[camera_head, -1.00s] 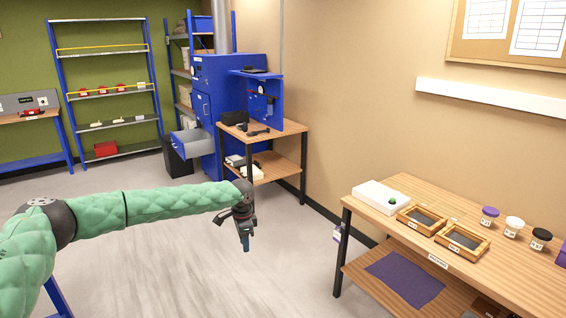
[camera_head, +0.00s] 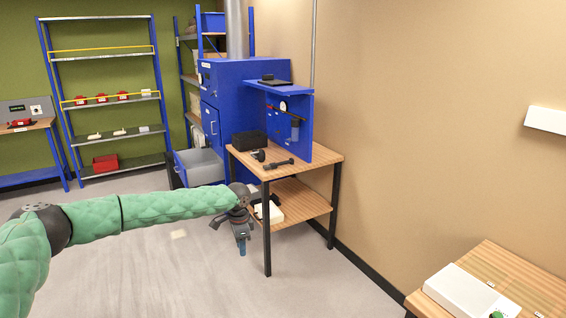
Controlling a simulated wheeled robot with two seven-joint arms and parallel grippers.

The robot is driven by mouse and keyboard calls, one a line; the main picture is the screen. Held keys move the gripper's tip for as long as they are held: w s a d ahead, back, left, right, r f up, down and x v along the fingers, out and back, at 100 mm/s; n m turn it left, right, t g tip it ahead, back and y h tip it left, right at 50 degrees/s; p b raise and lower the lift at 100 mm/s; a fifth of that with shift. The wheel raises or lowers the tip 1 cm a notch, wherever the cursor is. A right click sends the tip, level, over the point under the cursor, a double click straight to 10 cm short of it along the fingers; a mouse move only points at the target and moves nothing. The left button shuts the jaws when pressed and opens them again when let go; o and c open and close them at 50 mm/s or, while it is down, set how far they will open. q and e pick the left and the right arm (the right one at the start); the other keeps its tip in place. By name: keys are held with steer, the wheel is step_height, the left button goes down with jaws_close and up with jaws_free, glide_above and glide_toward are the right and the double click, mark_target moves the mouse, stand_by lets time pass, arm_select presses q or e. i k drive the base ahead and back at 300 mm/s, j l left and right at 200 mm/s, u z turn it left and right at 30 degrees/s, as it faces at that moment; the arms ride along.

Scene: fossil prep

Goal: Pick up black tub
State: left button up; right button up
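A black box-shaped tub (camera_head: 250,141) sits at the back left of the top of a small wooden table (camera_head: 325,158), against a blue cabinet. My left arm reaches in from the left in a green padded sleeve. My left gripper (camera_head: 242,246) points down in front of the small table, well below and apart from the tub. Its fingers are small and seen edge-on, so I cannot tell whether they are open. My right gripper is out of view.
Black tools (camera_head: 278,164) lie beside the tub. A blue panel (camera_head: 290,120) stands at the table's back. A grey drawer (camera_head: 200,167) juts from the blue cabinet (camera_head: 250,90). Another wooden table (camera_head: 540,290) with a white block (camera_head: 470,292) is at lower right. Open floor lies ahead.

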mark_target(246, 140)
steer(key=i, duration=0.8)
steer(key=i+u, duration=0.1)
steer(key=i, duration=1.5)
steer(key=i+u, duration=0.1)
steer(key=i, duration=0.7)
steer(key=i+l+u, duration=0.1)
steer(key=i, duration=0.7)
steer(key=i+l, duration=0.15)
steer(key=i, duration=0.6)
